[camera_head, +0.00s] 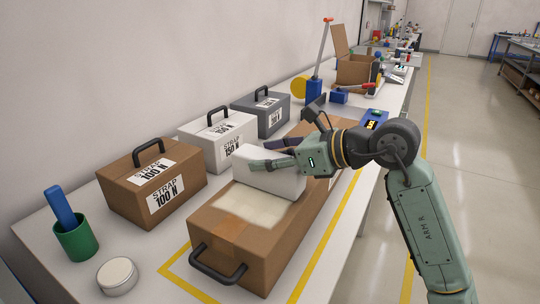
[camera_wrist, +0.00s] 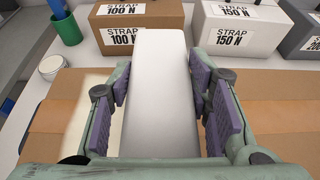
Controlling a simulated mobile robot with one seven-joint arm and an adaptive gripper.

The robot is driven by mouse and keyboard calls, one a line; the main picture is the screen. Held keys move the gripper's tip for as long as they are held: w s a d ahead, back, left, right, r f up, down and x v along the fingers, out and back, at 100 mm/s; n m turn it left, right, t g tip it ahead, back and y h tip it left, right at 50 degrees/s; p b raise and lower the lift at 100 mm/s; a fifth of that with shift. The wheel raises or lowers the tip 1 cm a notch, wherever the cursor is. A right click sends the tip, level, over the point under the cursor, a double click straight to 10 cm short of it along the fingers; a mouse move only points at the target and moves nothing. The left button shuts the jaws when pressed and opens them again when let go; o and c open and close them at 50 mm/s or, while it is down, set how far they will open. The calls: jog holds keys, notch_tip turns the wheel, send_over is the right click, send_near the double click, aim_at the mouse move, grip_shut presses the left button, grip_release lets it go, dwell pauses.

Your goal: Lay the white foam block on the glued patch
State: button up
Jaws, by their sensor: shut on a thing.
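The white foam block (camera_head: 262,172) is held by my gripper (camera_head: 283,158) above the long brown carton. In the wrist view my gripper (camera_wrist: 165,105) has its purple pads on both sides of the white foam block (camera_wrist: 158,85). The glued patch (camera_head: 250,206) is a pale cream rectangle on the carton's top, near its handle end. The block is over the patch's far part in the head view; whether it touches cannot be told. In the wrist view a pale strip of the patch (camera_wrist: 88,105) shows left of the block, and the rest is hidden.
The brown carton (camera_head: 215,232) has a black handle (camera_head: 215,265) at its near end. Behind it stand a brown 100 N box (camera_head: 130,190), a white 150 N box (camera_head: 200,140) and a grey box (camera_head: 262,115). A green cup (camera_head: 75,240) and a round tin (camera_head: 117,275) are at left.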

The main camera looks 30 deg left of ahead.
jog(key=shift+f, duration=0.15)
jog(key=o, duration=0.9)
jog(key=shift+o, duration=0.2)
jog(key=shift+r, duration=0.3)
jog(key=b+v, duration=0.3)
jog(key=v, duration=0.9)
jog(key=shift+f, duration=0.15)
